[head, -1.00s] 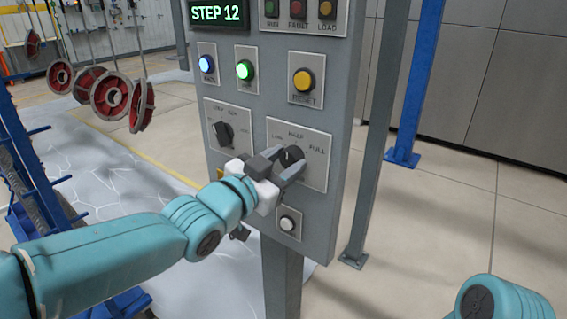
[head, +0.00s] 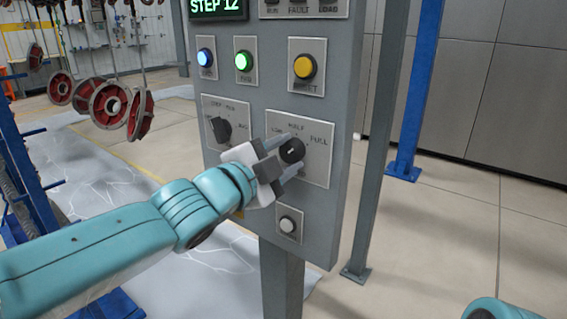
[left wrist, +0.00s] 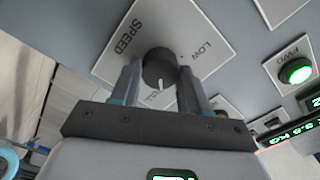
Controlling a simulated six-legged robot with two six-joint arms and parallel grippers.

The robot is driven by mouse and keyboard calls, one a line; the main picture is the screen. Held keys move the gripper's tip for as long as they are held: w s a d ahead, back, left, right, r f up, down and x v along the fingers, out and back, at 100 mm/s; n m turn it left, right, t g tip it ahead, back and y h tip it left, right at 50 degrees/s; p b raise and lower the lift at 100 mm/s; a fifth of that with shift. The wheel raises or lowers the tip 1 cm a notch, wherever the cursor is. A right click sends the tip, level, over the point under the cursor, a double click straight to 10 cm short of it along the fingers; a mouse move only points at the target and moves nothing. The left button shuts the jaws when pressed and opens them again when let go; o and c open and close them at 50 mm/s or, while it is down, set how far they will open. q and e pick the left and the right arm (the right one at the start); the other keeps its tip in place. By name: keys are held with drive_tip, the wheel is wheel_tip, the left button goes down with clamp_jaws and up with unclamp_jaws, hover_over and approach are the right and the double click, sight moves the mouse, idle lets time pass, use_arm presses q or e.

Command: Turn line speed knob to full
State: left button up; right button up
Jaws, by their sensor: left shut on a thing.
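The line speed knob (head: 291,150) is a round black dial on a grey plate (head: 317,171) marked LOW, HALF and FULL. My left gripper (head: 285,153) reaches it from the left, with one finger above and one below. In the left wrist view, the knob (left wrist: 160,68) sits between the two fingers (left wrist: 158,84), which are shut on it. Its white pointer line points down in that view, away from the LOW label. Part of the dial's lettering is hidden by the fingers. My right gripper is out of view; only a piece of my right arm shows at bottom right.
The grey control panel (head: 345,100) also carries a second black selector (head: 220,130), blue (head: 205,58), green (head: 243,61) and yellow (head: 305,67) buttons, and a white button (head: 287,225) below. Red wheels (head: 108,107) hang on hooks at left. A blue post (head: 412,110) stands right.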

use_arm(q)
drive_tip(key=shift+m+b, duration=0.4)
drive_tip(key=shift+m, duration=1.1)
drive_tip(key=o, duration=1.1)
drive_tip(key=shift+c, duration=0.2)
drive_tip(key=p+v, duration=0.2)
drive_tip(key=v, duration=1.4)
drive_tip(key=shift+s, duration=0.2)
drive_tip(key=shift+a, duration=0.1)
